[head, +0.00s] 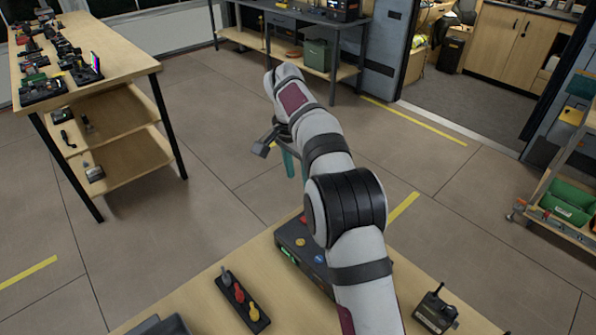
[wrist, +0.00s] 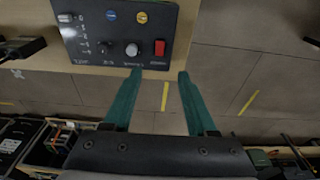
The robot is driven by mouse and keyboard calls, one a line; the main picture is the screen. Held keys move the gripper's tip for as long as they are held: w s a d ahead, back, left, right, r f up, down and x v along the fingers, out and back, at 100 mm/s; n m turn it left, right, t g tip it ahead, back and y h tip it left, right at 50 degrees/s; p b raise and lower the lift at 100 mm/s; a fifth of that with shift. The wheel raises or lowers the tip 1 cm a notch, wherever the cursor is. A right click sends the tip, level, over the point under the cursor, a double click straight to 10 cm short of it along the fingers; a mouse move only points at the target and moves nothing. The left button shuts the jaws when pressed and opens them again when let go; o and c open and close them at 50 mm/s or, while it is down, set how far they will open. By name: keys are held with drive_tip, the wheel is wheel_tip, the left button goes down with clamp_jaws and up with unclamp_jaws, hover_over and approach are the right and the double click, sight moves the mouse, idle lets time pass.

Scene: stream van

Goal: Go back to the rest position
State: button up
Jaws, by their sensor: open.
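My gripper (wrist: 160,76) is open, and its two teal fingers hold nothing in the wrist view. In the head view my gripper (head: 293,165) is mostly hidden behind my arm, with a bit of teal finger showing past the front bench's far edge. A dark control box (head: 290,246) sits on the front bench, partly covered by my arm. In the wrist view the control box (wrist: 90,35) shows a dial, knobs and a red switch. The fingertips appear close to its edge; I cannot tell the height between them.
The front bench (head: 200,310) also carries a block with coloured levers (head: 240,300) and a small dark device (head: 435,310). A wooden workbench (head: 120,50) with tools stands at left. A shelf with a green bin (head: 570,203) stands at right. The floor between is clear.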

drive_tip(key=shift+r, duration=0.5)
drive_tip(key=s+d+r+n+y, duration=0.1)
drive_tip(key=s+d+r, duration=0.25)
drive_tip(key=s, duration=0.45)
drive_tip(key=s+d+r+n, duration=0.1)
drive_tip(key=s+d+r, duration=0.25)
drive_tip(key=s, duration=0.35)
drive_tip(key=s+d+f+y, duration=0.1)
drive_tip(key=s+f, duration=0.2)
drive_tip(key=s, duration=0.9)
drive_tip(key=s+d+f+n+g+y, duration=0.1)
drive_tip(key=s+f, duration=0.3)
drive_tip(key=s, duration=0.8)
drive_tip(key=shift+s+d+f, duration=0.2)
drive_tip(key=shift+s+d, duration=0.05)
drive_tip(key=shift+s, duration=0.1)
